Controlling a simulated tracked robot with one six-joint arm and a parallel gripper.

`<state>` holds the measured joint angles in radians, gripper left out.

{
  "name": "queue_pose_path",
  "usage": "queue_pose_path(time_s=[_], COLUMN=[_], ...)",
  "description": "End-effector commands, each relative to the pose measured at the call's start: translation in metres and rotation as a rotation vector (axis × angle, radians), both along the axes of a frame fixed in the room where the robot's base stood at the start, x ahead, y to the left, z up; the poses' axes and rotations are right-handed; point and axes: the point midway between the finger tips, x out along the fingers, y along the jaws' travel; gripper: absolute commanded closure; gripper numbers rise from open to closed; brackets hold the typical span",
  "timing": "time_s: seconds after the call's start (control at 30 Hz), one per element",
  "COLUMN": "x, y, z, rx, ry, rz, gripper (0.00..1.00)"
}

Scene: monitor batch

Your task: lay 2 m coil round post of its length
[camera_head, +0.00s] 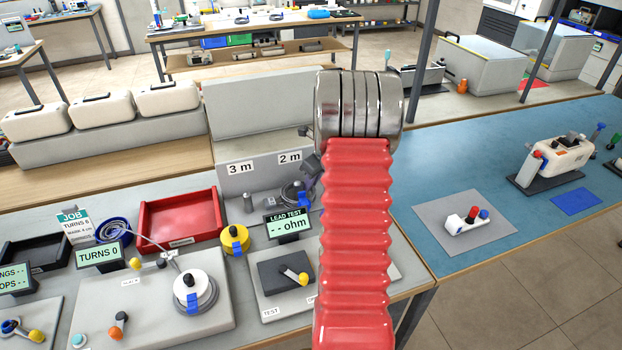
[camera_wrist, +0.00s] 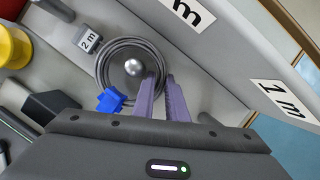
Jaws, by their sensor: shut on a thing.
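A grey cable coil (camera_wrist: 108,70) with a blue clip (camera_wrist: 110,101) is seen from above in the wrist view. A round-topped metal post (camera_wrist: 134,67) shows inside its ring. A small tag reading "2 m" (camera_wrist: 88,41) is beside the coil. My gripper's purple fingers (camera_wrist: 161,80) are close together at the coil's lower right side, shut on it. In the head view the coil (camera_head: 294,194) is below the "2 m" sign (camera_head: 289,157), partly hidden by my gripper and arm. I cannot tell whether it rests on the surface.
A "3 m" sign (camera_head: 240,168) is to the left with a bare post (camera_head: 247,203) below it. A "1 m" sign (camera_wrist: 282,98) is at right in the wrist view. A yellow spool (camera_head: 235,240), lead tester (camera_head: 288,225) and red tray (camera_head: 178,220) stand close by.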

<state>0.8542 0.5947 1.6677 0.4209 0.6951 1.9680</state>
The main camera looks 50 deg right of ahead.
Motion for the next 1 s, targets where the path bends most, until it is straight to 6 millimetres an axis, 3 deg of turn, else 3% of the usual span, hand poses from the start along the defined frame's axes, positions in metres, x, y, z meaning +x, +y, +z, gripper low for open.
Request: queue_pose_path(time_s=[1.0], x=[0.0], y=[0.001], z=[-0.013], rx=[0.0], ry=[0.0], rz=[0.001], gripper=[1.0])
